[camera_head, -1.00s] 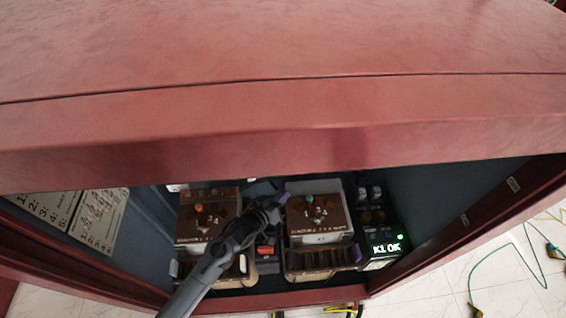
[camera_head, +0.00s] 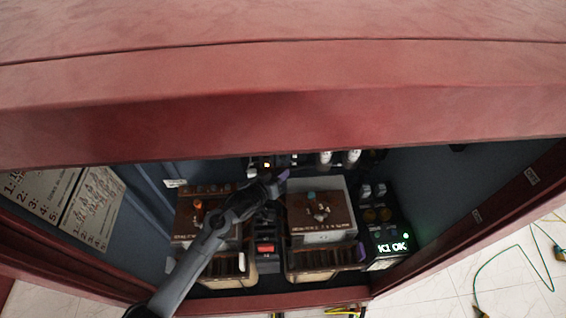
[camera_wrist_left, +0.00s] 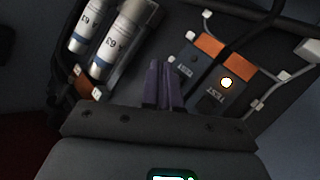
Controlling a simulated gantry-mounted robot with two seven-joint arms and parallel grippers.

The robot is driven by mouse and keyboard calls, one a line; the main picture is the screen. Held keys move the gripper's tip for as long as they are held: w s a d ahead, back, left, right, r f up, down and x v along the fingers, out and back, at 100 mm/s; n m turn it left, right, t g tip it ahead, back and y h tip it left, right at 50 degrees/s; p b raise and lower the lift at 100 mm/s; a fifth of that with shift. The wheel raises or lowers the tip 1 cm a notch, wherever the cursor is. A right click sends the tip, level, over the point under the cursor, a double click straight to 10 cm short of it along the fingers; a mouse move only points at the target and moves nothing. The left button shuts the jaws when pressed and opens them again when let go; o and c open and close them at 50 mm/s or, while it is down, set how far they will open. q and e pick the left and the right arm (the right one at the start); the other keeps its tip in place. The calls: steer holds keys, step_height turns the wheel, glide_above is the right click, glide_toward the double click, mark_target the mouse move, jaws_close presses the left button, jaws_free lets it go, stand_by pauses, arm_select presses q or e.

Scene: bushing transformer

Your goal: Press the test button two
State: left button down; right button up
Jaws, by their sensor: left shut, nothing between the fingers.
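My left gripper (camera_head: 281,177) reaches into the red cabinet, its purple fingers shut and empty; they also show in the left wrist view (camera_wrist_left: 162,85). Just ahead and right of the fingertips in that view are two dark modules marked TEST. One has a small unlit button (camera_wrist_left: 195,58). The other has a brightly lit button (camera_wrist_left: 226,83). The fingertips look apart from both buttons, nearer the unlit one. In the head view a small lit spot (camera_head: 267,163) shows at the cabinet's back. I cannot read which button is number two. My right gripper is not in view.
Two brown-topped blocks, the left one (camera_head: 207,215) and the right one (camera_head: 320,213), stand below the gripper. Two white cylinders (camera_wrist_left: 124,38) stand left of the fingers. The red cabinet top (camera_head: 280,110) overhangs the opening.

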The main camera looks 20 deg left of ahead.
mark_target(283, 158)
arm_select(q)
steer(key=shift+w+a, duration=0.25)
steer(key=shift+w, duration=0.25)
steer(key=shift+w+a, duration=0.25)
steer(key=shift+w, duration=0.2)
stand_by(0.6)
stand_by(0.8)
steer(key=shift+w, duration=0.1)
steer(key=shift+w+a, duration=0.2)
steer(key=shift+w, duration=0.1)
stand_by(0.4)
